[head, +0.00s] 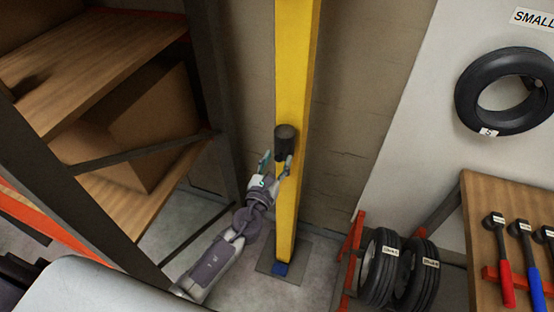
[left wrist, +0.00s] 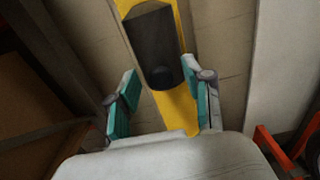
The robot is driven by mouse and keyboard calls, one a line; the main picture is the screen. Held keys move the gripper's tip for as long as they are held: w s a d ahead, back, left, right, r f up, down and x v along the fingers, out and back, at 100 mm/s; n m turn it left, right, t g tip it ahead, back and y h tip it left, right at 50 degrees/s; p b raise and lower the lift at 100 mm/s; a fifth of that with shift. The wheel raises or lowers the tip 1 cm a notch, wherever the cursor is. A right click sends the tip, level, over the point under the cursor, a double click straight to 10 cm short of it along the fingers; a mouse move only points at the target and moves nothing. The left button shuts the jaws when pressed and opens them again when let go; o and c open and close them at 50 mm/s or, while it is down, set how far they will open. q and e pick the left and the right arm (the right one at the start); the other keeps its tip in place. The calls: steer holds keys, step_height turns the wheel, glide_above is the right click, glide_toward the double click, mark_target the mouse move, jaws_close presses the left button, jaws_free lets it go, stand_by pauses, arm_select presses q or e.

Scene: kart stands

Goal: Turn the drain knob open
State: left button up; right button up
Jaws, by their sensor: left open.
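The dark knob (head: 286,139) is a black cylinder on the yellow post (head: 296,60). My left gripper (head: 275,163) is open just below the knob in the head view, with its fingers pointing up toward it. In the left wrist view the knob (left wrist: 152,45) stands out from the yellow post (left wrist: 178,110), ahead of and between the two teal-padded fingers of my left gripper (left wrist: 165,97). The fingers do not appear closed on it. I cannot tell how far the knob is turned. My right gripper is not in view.
A shelf rack (head: 105,60) with a cardboard box (head: 145,125) stands close on the left. On the right are small tires (head: 380,267) on a red rack, a hung tire (head: 505,90) and a wooden bench (head: 485,205) with mallets. Bare wall lies beside the post.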

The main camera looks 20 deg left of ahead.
arm_select(q)
jaws_close()
stand_by(0.3)
